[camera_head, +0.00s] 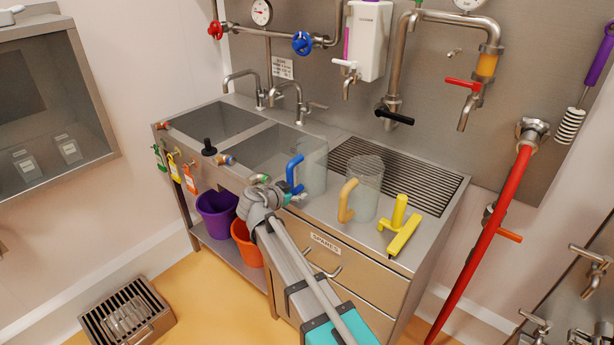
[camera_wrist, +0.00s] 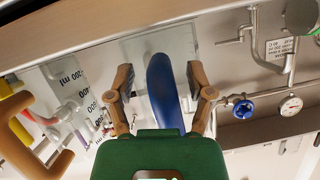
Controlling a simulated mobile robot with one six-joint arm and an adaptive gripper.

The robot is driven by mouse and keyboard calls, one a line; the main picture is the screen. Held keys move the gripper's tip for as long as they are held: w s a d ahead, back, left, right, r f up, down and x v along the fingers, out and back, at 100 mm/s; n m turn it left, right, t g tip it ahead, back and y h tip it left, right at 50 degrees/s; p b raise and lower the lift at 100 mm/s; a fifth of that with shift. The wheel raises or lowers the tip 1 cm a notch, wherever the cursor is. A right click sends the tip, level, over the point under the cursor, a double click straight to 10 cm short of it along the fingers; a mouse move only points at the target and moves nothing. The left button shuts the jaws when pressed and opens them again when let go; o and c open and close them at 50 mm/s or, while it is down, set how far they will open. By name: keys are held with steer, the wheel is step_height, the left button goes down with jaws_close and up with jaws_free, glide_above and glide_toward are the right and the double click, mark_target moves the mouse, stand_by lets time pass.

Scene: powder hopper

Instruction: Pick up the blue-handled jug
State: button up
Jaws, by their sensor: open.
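The blue-handled jug has a clear body (camera_head: 314,168) and stands upright on the steel counter beside the sink basin. Its blue handle (camera_head: 294,174) faces my arm. My gripper (camera_head: 274,192) is at the handle. In the wrist view the blue handle (camera_wrist: 162,88) lies between the two brown fingers of my open gripper (camera_wrist: 160,82). A gap shows on each side of the handle, so the fingers look apart from it. The jug's clear body shows behind the handle. The exact depth of the fingers around the handle is hard to tell.
A clear jug with an orange handle (camera_head: 347,199) stands to the right, and a yellow tool (camera_head: 402,232) lies beyond it. A ribbed drainer (camera_head: 420,182) is behind them. Taps (camera_head: 299,100) rise behind the sink. Purple (camera_head: 216,212) and orange buckets stand below.

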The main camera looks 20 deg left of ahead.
stand_by(0.5)
jaws_close()
